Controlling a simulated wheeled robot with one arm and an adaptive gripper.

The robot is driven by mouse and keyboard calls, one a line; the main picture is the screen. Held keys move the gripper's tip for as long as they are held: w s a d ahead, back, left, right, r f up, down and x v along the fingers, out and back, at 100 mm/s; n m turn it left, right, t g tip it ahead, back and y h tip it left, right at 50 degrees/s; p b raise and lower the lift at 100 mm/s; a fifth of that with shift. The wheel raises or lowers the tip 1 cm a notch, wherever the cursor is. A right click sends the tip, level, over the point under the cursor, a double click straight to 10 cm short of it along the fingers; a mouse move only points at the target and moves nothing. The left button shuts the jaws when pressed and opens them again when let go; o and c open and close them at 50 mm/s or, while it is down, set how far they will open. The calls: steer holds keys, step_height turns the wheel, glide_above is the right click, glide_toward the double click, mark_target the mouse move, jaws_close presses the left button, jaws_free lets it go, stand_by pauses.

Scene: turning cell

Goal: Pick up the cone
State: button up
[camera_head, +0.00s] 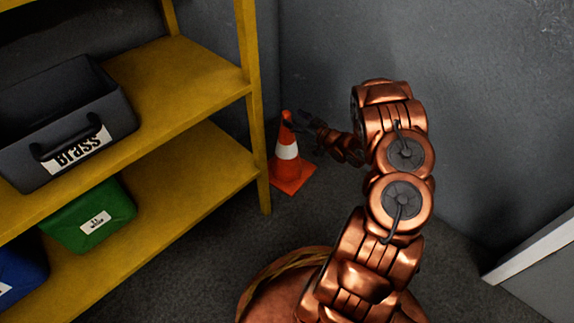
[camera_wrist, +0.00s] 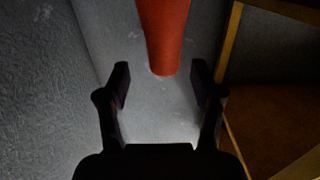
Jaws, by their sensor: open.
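The orange cone (camera_head: 287,152) with a white band stands upright on the floor in the head view, beside the yellow shelf's right post. My gripper (camera_head: 308,122) is close to the cone's upper part, to its right in that view. In the wrist view the cone's orange upper part (camera_wrist: 164,35) comes in from the top edge, with its narrow tip between the lines of the two fingers. My gripper (camera_wrist: 160,80) is open there, a finger to each side of the tip. Contact with the cone cannot be made out. The cone's base is outside the wrist view.
The yellow shelf (camera_head: 190,88) stands left of the cone, its post close by. It holds a dark bin (camera_head: 60,105) labelled Brass, a green bin (camera_head: 92,212) and a blue bin (camera_head: 20,272). Grey walls (camera_head: 330,50) close the corner behind. Floor is clear in front of the cone.

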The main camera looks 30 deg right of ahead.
mark_target(290, 117)
steer(key=x, duration=0.1)
steer(key=b+x, duration=0.1)
steer(key=x, duration=0.1)
steer(key=shift+w+a+f+b, duration=0.1)
steer(key=shift+a+f+b, duration=0.1)
steer(key=shift+a+b, duration=0.1)
steer(key=shift+w+r, duration=0.1)
steer(key=shift+w, duration=0.25)
jaws_close()
stand_by(0.3)
